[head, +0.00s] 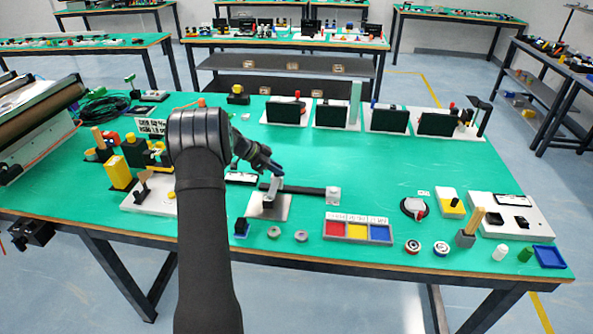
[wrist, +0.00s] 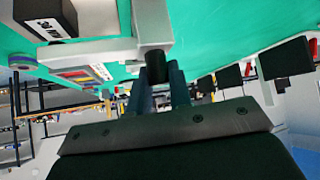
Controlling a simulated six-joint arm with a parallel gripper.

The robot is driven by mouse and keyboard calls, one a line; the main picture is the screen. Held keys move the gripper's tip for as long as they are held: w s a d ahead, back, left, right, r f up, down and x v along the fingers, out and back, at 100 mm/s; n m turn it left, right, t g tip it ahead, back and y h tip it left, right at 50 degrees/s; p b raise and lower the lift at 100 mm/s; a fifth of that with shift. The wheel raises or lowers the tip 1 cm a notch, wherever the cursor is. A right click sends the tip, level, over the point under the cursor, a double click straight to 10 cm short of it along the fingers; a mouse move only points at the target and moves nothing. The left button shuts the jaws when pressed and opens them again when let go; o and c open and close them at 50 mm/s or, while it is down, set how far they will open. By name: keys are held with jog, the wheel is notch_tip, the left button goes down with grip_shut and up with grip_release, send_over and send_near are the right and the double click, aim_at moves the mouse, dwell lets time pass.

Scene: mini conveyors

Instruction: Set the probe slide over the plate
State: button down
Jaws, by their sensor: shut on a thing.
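My gripper (head: 276,172) is at the middle of the bench. In the wrist view its two dark fingers (wrist: 158,82) are closed around a black knob (wrist: 154,62) on the end of a light grey piece, which looks like the probe slide (wrist: 105,52). In the head view the light grey slide piece (head: 271,189) stands just below my fingertips, at the left end of a black bar (head: 305,190). The slide piece appears over the plate's rear part; exact alignment cannot be told.
A tray with red, yellow and blue sections (head: 357,241) lies right of the plate. A white block (head: 333,196) ends the bar. Green bench surface (head: 375,180) is clear beyond it.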

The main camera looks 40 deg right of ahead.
jog(key=shift+w+a, duration=0.6)
jog(key=shift+w, duration=0.05)
jog(key=c, duration=1.3)
grip_release()
jog(key=shift+a, duration=0.1)
jog(key=v, duration=1.7)
jog(key=shift+r, duration=0.2)
jog(key=x, duration=1.7)
jog(key=shift+s+d+f, duration=0.1)
jog(key=shift+d+f, duration=0.1)
jog(key=shift+f, duration=0.05)
